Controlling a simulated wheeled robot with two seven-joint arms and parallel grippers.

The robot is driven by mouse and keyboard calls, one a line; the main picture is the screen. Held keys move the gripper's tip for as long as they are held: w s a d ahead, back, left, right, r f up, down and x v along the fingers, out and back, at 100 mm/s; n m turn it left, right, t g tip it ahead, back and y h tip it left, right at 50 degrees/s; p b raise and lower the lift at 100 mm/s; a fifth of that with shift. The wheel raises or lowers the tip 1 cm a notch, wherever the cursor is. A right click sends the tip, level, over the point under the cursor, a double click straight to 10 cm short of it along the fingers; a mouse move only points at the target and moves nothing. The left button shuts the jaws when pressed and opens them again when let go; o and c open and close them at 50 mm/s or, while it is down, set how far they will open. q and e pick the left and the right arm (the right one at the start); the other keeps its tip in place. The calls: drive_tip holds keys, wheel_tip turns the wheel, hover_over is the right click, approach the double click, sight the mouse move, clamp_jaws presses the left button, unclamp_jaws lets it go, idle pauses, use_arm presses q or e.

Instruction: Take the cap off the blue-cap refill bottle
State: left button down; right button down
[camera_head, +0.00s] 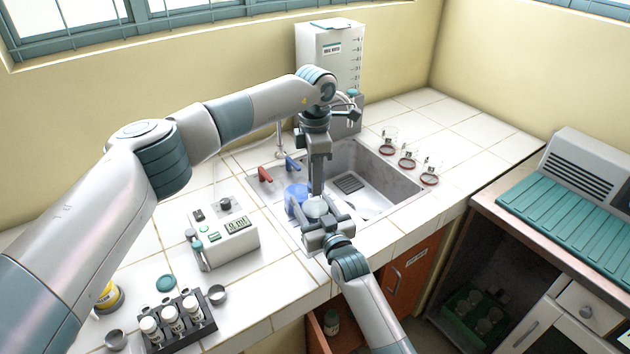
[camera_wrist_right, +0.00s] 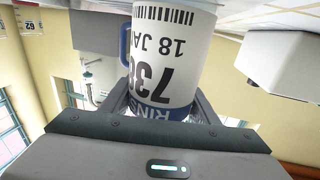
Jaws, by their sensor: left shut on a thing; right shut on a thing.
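The refill bottle (camera_head: 316,208) is a pale round shape at the front edge of the sink in the head view. The right wrist view shows its white body (camera_wrist_right: 170,60) with a printed label, upside down, between the fingers. My right gripper (camera_head: 326,228) is shut on the bottle from the front. My left gripper (camera_head: 317,185) reaches down from above, and its long fingers are shut right over the bottle's top. The cap is hidden by these fingers, so I cannot tell whether it sits on the neck.
The sink (camera_head: 375,185) lies behind, with red and blue tap levers. A grey instrument (camera_head: 225,236) and a rack of vials (camera_head: 178,325) stand left. Several glass vessels (camera_head: 409,157) stand right of the sink.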

use_arm(q)
drive_tip(key=shift+r, duration=0.1)
idle(0.3)
drive_tip(key=shift+r, duration=1.95)
use_arm(e)
drive_tip(key=c, duration=0.6)
unclamp_jaws()
drive_tip(key=shift+s, duration=0.1)
use_arm(q)
wheel_tip(320, 180, down, 2)
drive_tip(key=shift+f+b, duration=0.15)
drive_tip(key=shift+b, duration=1)
use_arm(e)
drive_tip(key=v, duration=1.2)
